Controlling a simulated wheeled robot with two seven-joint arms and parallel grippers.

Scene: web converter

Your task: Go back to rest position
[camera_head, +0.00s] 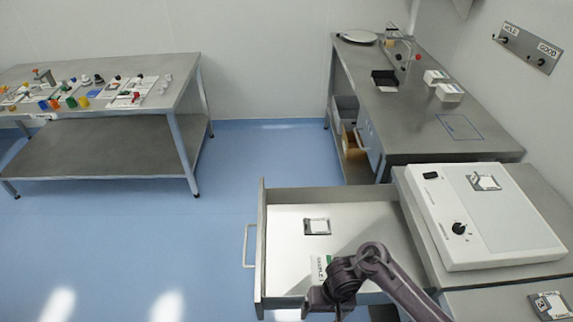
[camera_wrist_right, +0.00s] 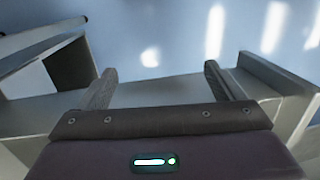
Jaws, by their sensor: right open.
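My right arm reaches in from the lower right in the head view, bent over the front part of the open drawer (camera_head: 385,220). My right gripper (camera_head: 318,302) hangs low at the drawer's near side, with its fingertips mostly hidden. In the right wrist view its two fingers stand wide apart (camera_wrist_right: 160,82) with nothing between them. A grey drawer or frame edge crosses behind them, with blue floor beyond. My left gripper is not in view.
The drawer holds a small dark-framed card (camera_head: 317,226) and a green-and-white label (camera_head: 320,265). A white light box (camera_head: 485,215) sits on the right counter. A steel table (camera_head: 110,160) with many small items stands at left. Blue floor (camera_head: 150,230) is clear.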

